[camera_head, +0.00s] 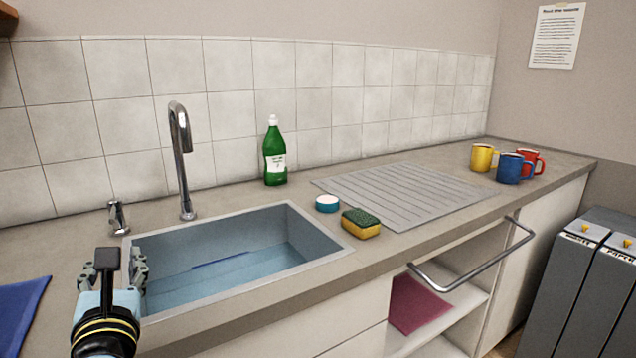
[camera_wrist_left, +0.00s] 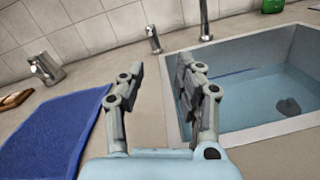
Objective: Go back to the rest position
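My left gripper (camera_head: 112,270) is at the lower left of the head view, above the counter by the left edge of the sink (camera_head: 290,212). In the left wrist view my left gripper (camera_wrist_left: 160,85) has its two fingers apart, with only bare counter showing between them. It is open and empty. My right gripper is not in either view.
The sink holds water, with a dark object (camera_wrist_left: 288,107) in it. A blue cloth (camera_head: 20,312) lies left of it. A sponge (camera_head: 360,223), a blue-white round container (camera_head: 327,203), a green bottle (camera_head: 274,155) and mugs (camera_head: 509,168) stand along the counter. A rail (camera_head: 470,278) juts out in front.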

